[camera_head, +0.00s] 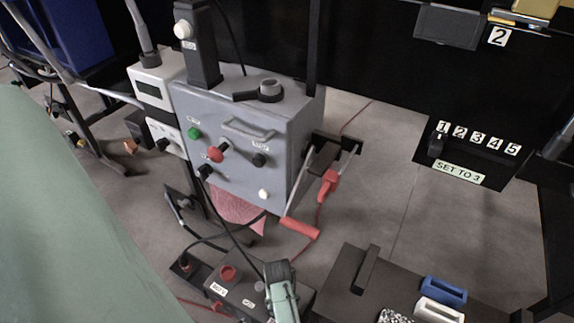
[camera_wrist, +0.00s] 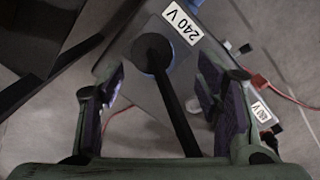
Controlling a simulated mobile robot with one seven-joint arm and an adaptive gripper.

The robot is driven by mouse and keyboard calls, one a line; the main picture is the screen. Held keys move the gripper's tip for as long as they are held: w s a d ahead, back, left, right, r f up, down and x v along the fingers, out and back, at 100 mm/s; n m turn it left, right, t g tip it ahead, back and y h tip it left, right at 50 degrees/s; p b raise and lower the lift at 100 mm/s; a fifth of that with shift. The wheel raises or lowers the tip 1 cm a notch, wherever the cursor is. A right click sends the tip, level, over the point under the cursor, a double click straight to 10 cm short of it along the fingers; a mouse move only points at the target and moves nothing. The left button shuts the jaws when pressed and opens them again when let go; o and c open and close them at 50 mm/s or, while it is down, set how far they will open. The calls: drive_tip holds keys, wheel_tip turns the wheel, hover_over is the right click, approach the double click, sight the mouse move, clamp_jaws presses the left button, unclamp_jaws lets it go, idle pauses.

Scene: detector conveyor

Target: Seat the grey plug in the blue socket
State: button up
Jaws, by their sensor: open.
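My gripper (camera_wrist: 160,75) is open, its two fingers apart on either side of a thick black cable. In the wrist view a round dark slate-coloured plug head (camera_wrist: 150,52) sits beside a "240 V" label, at the end of this cable. It appears to be the grey plug. In the head view my gripper (camera_head: 280,285) is over the right part of the low grey socket box (camera_head: 235,282) and hides the plug there.
The box also has a red socket (camera_head: 228,272) and a second voltage label (camera_wrist: 265,116). A grey cabinet (camera_head: 225,125) with knobs stands behind it. A red-handled lead (camera_head: 300,228) lies nearby. A dark platform (camera_head: 345,290) with blue and white blocks is to the right.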

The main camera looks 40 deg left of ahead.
drive_tip(key=shift+w+d+f, duration=0.1)
drive_tip(key=shift+w+f, duration=0.05)
drive_tip(key=shift+f, duration=0.85)
drive_tip(key=shift+w+d+f, duration=0.1)
drive_tip(key=shift+d+f, duration=0.05)
drive_tip(key=shift+f, duration=0.9)
drive_tip(key=shift+w+d+f, duration=0.1)
drive_tip(key=shift+w+f, duration=0.05)
drive_tip(key=shift+f, duration=0.85)
drive_tip(key=shift+c, duration=0.4)
clamp_jaws()
drive_tip(key=shift+r+p, duration=0.1)
drive_tip(key=shift+p, duration=0.2)
